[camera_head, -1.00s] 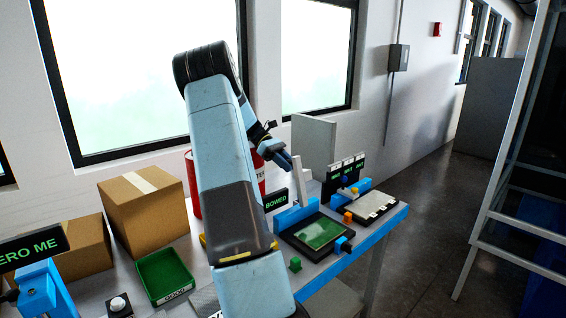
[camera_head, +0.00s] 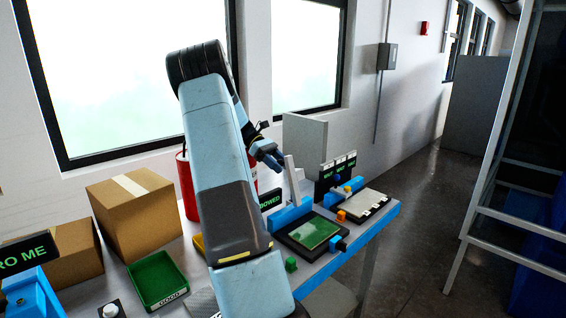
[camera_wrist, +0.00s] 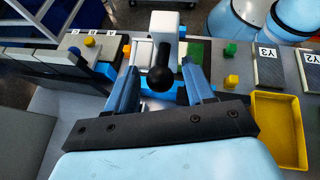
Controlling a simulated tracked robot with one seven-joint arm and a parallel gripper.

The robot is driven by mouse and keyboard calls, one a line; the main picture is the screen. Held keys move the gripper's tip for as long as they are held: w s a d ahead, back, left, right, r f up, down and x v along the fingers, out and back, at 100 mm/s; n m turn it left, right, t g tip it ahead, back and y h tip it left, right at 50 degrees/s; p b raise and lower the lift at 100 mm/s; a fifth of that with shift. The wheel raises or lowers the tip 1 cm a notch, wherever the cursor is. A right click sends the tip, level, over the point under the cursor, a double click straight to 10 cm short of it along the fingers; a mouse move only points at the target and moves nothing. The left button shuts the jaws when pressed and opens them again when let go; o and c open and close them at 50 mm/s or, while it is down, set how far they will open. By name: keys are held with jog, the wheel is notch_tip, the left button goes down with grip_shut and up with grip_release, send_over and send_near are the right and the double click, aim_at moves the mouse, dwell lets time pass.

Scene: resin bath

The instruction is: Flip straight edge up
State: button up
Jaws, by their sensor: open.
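The straight edge seems to be the white bar (camera_head: 291,182), standing up, slightly tilted, beside the blue block at the fixture. In the wrist view the white bar (camera_wrist: 164,25) carries a black ball knob (camera_wrist: 158,78). My gripper (camera_head: 272,160) is by the bar's upper end in the head view. In the wrist view my gripper (camera_wrist: 164,84) is open, with one finger on each side of the knob. I cannot tell whether a finger touches it. A green plate (camera_head: 315,233) lies in the dark fixture in front of the bar.
A BOWED sign (camera_head: 270,200) and a green knob (camera_head: 291,265) are near the fixture. A grey panel (camera_head: 305,140) stands behind the bar. A yellow tray (camera_wrist: 262,145), a green GOOD tray (camera_head: 158,280) and a cardboard box (camera_head: 137,212) share the table.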

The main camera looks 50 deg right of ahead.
jog(key=v, duration=1.4)
jog(key=shift+a+f, duration=0.1)
jog(key=shift+f, duration=0.05)
jog(key=shift+c, duration=0.2)
